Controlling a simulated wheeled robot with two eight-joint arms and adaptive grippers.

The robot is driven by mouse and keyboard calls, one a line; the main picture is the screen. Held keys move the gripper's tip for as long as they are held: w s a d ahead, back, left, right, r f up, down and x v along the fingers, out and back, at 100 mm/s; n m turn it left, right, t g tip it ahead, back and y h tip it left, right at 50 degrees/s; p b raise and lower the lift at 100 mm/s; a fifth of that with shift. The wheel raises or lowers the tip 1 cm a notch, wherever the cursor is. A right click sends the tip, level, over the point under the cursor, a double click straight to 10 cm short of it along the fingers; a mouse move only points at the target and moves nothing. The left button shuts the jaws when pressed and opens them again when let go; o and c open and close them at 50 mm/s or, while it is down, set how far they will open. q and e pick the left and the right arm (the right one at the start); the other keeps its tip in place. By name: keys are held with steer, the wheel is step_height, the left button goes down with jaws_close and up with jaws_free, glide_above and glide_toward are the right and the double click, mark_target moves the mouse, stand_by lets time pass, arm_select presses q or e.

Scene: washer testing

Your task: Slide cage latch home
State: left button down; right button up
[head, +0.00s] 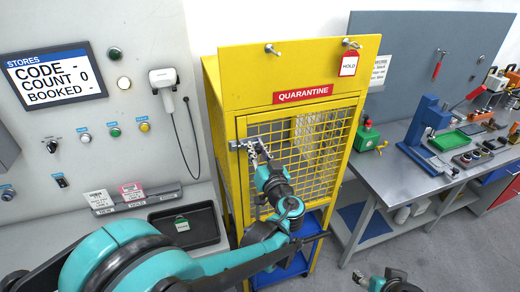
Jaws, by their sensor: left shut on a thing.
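The yellow quarantine cage (290,64) stands in the middle, with its mesh door (318,150) closed against the frame as far as I can see. The cage latch (237,145) is a small grey metal piece at the upper left of the door. My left gripper (251,148) is at the latch, shut on it, and its fingers hide part of it. I cannot tell how far the bolt sits in its keeper. My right gripper (393,274) shows only partly at the bottom edge, low over the floor and away from the cage; its jaws are too small to judge.
A grey panel with a stores screen (55,75) and a hand scanner (163,79) is on the left, above a black tray (187,228). A steel bench (395,178) with tools stands right of the cage. Open floor (450,250) lies at lower right.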

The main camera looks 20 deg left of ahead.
arm_select(q)
steer(key=shift+s+a, duration=0.75)
steer(key=shift+a, duration=0.35)
steer(key=shift+d, duration=0.1)
steer(key=c, duration=1.3)
jaws_free()
steer(key=shift+c, duration=0.2)
steer(key=shift+a, duration=0.2)
steer(key=shift+d, duration=0.2)
steer(key=shift+s+d, duration=0.2)
steer(key=shift+s, duration=0.1)
steer(key=v, duration=1.1)
